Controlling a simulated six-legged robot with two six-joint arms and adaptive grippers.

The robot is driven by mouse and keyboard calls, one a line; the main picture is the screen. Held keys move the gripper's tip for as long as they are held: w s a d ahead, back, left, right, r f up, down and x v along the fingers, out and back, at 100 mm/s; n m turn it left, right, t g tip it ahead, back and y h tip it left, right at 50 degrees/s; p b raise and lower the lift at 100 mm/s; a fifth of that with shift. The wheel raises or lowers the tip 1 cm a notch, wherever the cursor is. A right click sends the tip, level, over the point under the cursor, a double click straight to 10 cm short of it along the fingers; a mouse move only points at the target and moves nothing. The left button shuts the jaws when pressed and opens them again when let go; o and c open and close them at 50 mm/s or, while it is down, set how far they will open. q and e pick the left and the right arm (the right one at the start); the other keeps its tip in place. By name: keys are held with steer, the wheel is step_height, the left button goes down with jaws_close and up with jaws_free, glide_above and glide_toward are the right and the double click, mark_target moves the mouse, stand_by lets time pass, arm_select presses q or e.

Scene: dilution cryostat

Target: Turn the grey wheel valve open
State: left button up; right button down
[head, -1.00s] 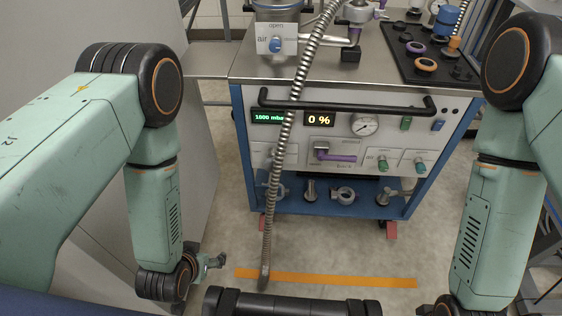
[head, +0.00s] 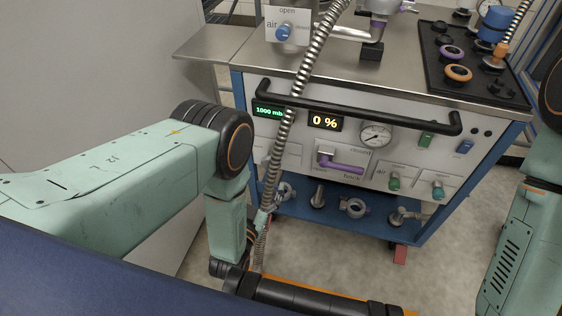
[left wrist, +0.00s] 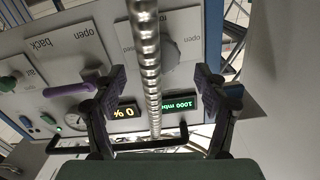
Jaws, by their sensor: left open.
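The grey wheel valve (left wrist: 183,55) shows in the left wrist view on a white panel plate, partly covered by a ribbed metal hose (left wrist: 147,60). In the head view I cannot make the wheel out behind the hose (head: 291,110) and my left arm. My left gripper (left wrist: 161,74) is open, its two dark fingers pointing at the panel. The hose runs between the fingers in the picture; whether it touches them I cannot tell. The wheel lies beyond the fingertips, apart from them. My right gripper is out of view.
A black handle bar (head: 355,112) runs across the cabinet front. A purple lever (head: 342,163), a gauge (head: 375,135) and green knobs (head: 438,191) sit on the panel. Fittings stand on the blue shelf (head: 335,212). The floor right of the cabinet is clear.

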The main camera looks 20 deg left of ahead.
mark_target(269, 167)
arm_select(q)
steer(key=shift+w, duration=0.3)
steer(key=w+b, duration=0.2)
steer(key=w, duration=0.4)
steer(key=shift+w+b, duration=0.25)
steer(key=shift+b, duration=0.1)
steer(key=shift+w+d+r, duration=0.1)
steer(key=shift+w, duration=0.35)
steer(key=shift+c, duration=0.2)
steer(key=c, duration=1.1)
